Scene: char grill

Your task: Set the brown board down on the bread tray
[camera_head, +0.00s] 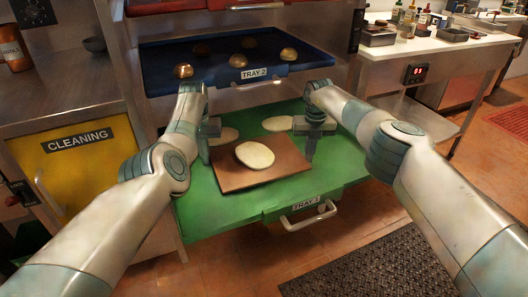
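The brown board (230,178) is a flat square with a pale round piece of dough (254,155) on it. Two more pale dough rounds (277,124) lie on the tray behind the board.
A blue tray (205,85) labelled TRAY 2 holds several brown buns above and behind the green tray. A yellow CLEANING cabinet (85,165) stands at the left. A white-topped counter (440,62) with bottles is at the right.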

